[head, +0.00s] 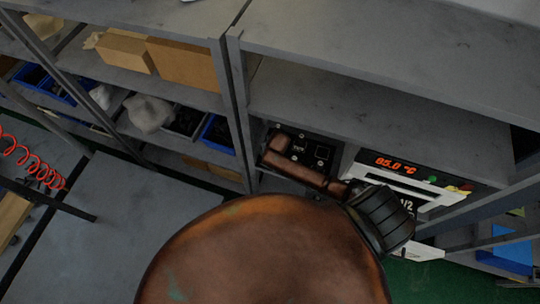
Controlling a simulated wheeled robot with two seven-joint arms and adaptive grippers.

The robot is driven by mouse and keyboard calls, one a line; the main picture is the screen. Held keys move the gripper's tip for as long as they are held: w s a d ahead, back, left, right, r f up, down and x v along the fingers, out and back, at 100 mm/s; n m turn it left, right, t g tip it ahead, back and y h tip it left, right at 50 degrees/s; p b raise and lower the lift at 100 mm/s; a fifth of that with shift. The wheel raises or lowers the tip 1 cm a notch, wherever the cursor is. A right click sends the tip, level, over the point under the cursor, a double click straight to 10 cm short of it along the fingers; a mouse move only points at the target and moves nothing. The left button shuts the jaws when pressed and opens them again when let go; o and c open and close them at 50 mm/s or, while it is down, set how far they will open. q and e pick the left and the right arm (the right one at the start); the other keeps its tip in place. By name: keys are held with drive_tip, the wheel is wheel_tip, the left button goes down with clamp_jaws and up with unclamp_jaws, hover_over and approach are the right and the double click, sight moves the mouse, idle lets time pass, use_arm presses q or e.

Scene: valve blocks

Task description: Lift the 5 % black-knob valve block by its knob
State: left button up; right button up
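I cannot make out a 5 % mark or a black-knob valve block for certain. A black ribbed cylinder (380,218) stands out right of centre, at the edge of a large rounded brown shape that fills the lower middle close to the camera. A narrow brown bar runs up and left from beside it, across a dark panel. I cannot tell whether these brown parts belong to my arm. No fingertips of my left or right gripper can be recognised. The large brown shape hides much of the area in front of the shelf.
A device with a red 85.0 °C display (396,164) and a dark panel (300,148) stand in the grey shelf (370,80). Cardboard boxes (185,65) and blue bins (218,133) fill the left shelves. A red coiled hose (32,163) hangs at the left.

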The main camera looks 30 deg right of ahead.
drive_tip(key=shift+c, duration=0.2)
clamp_jaws()
idle(0.6)
